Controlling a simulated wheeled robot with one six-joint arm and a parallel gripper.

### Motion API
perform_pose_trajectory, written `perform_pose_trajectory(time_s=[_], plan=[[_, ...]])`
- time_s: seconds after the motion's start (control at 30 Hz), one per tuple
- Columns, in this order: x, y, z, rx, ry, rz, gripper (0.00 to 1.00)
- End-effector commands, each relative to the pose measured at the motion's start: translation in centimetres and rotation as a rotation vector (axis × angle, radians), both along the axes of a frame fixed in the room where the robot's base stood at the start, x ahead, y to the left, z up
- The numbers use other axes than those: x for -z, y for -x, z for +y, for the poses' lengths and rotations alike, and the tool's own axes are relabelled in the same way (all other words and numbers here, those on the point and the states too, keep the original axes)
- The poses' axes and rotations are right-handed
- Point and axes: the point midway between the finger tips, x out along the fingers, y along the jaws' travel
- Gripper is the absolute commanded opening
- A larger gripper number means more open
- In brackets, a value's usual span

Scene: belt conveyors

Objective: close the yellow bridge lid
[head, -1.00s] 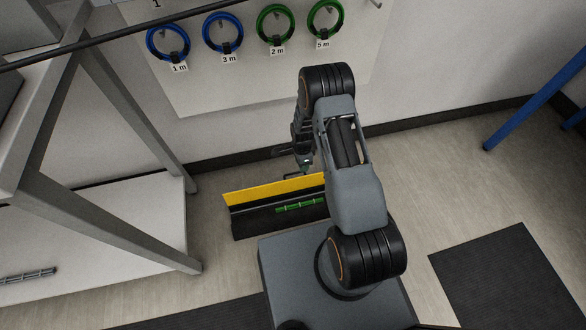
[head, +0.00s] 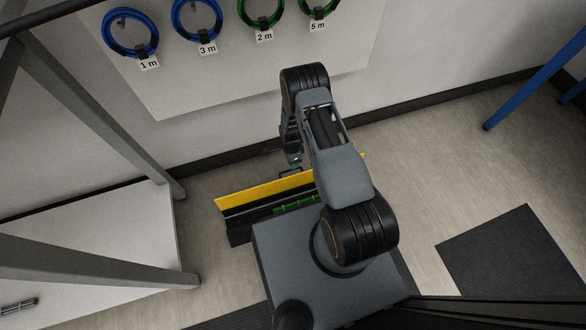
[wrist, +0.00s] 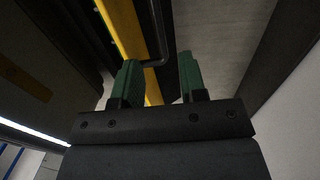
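The yellow bridge lid (head: 245,193) stands raised along the back of a black floor bridge, with its right part partly behind my arm. The black bridge base (head: 240,236) lies open on the floor, and a green cable piece (head: 296,205) shows in it. My gripper (head: 291,168) is low behind the lid's yellow edge. In the wrist view my green fingertips (wrist: 160,76) are apart. A dark bent handle (wrist: 158,42) reaches between them, next to the yellow lid edge (wrist: 124,28). I cannot tell whether a finger touches the handle.
A wall panel (head: 200,85) with blue and green cable coils is behind. A grey-framed bench (head: 85,265) stands at left. A dark mat (head: 515,250) lies at right, and a blue post (head: 535,80) stands beyond it. Floor between is clear.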

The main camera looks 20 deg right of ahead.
Motion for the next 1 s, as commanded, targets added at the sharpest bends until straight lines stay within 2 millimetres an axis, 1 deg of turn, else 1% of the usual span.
perform_pose_trajectory(time_s=[0.03,0.1,0.3,0.5,0.77,1.0], plan=[[1.3,0.2,0.0,0.001,0.000,0.002,0.39],[2.2,0.2,-0.1,0.002,0.000,0.000,0.39],[4.0,0.4,-0.2,0.003,-0.001,-0.001,0.39],[4.7,0.5,-0.2,0.004,-0.001,-0.001,0.39],[4.7,0.5,-0.2,0.005,0.000,-0.001,0.39],[4.6,0.5,-0.2,0.005,0.000,-0.001,0.17]])
